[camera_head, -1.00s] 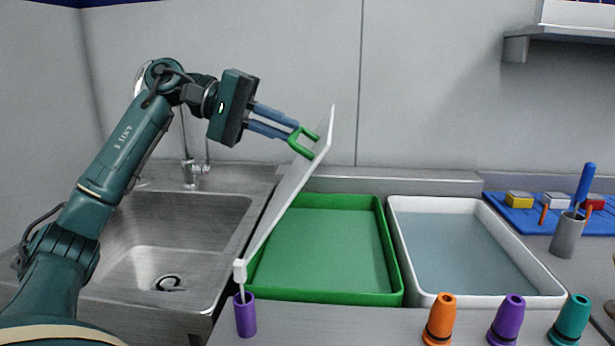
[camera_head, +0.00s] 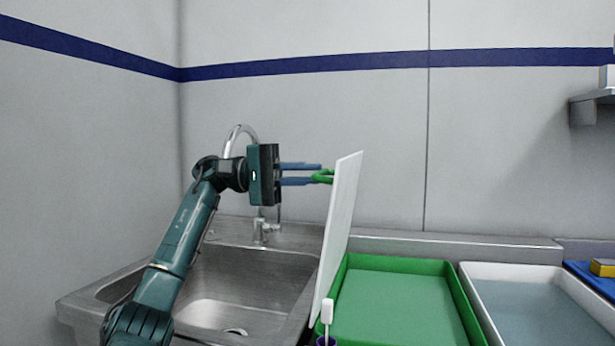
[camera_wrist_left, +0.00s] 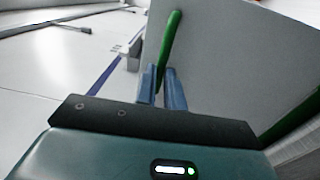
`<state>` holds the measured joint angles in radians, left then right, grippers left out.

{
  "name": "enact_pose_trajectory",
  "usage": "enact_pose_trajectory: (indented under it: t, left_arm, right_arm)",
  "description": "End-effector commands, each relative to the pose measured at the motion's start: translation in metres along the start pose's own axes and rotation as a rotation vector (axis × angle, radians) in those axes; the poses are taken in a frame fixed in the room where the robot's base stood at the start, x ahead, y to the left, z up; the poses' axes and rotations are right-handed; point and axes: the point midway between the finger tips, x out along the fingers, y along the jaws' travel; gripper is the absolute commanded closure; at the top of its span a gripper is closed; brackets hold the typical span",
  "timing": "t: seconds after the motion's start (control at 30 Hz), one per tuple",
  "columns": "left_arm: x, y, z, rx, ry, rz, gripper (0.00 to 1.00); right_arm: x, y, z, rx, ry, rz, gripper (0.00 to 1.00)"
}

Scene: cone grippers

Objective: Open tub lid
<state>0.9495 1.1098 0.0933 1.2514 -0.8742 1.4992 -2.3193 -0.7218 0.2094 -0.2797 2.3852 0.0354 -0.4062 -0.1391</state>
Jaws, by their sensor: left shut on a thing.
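The green tub (camera_head: 396,306) stands on the counter to the right of the sink, its inside in plain view. Its white lid (camera_head: 340,225) stands steeply upright at the tub's left side. My left gripper (camera_head: 318,174) is shut on the lid's green handle (camera_head: 324,176) near the lid's upper end. In the left wrist view the handle (camera_wrist_left: 169,42) runs between the two blue fingers (camera_wrist_left: 161,88), and the lid (camera_wrist_left: 235,60) spreads out to the right. My right gripper is not in view.
A steel sink (camera_head: 235,290) with a tap (camera_head: 260,232) lies left of the lid. A white tub (camera_head: 535,274) stands right of the green one. A white-topped brush-like tool (camera_head: 327,312) stands in front of the lid. The wall (camera_head: 390,130) rises behind.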

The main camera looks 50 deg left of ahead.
Motion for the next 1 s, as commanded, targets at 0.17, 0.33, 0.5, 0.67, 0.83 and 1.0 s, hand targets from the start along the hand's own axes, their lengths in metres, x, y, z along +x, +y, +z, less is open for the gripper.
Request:
enact_pose_trajectory:
  t: [0.17, 0.33, 0.5, 0.67, 0.83, 1.0]
  left_arm:
    - [0.000, 0.001, 0.000, 0.001, 0.002, 0.004, 1.00]
    - [0.000, 0.001, 0.000, 0.001, 0.002, 0.003, 0.81]
    - [0.000, 0.001, 0.000, 0.000, 0.001, 0.002, 0.67]
    - [0.000, 0.000, 0.000, 0.000, 0.001, 0.001, 0.67]
    - [-0.007, 0.000, -0.001, -0.001, 0.002, 0.001, 0.67]
    - [-0.035, 0.001, -0.001, -0.003, 0.005, 0.002, 0.67]
  right_arm:
    - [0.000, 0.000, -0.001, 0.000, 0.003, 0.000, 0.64]
    - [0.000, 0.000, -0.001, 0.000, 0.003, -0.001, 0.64]
    - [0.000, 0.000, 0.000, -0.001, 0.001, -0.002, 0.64]
    - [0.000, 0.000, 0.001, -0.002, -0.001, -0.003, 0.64]
    - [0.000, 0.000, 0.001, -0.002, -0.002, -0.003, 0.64]
    - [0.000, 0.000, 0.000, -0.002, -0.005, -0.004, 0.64]
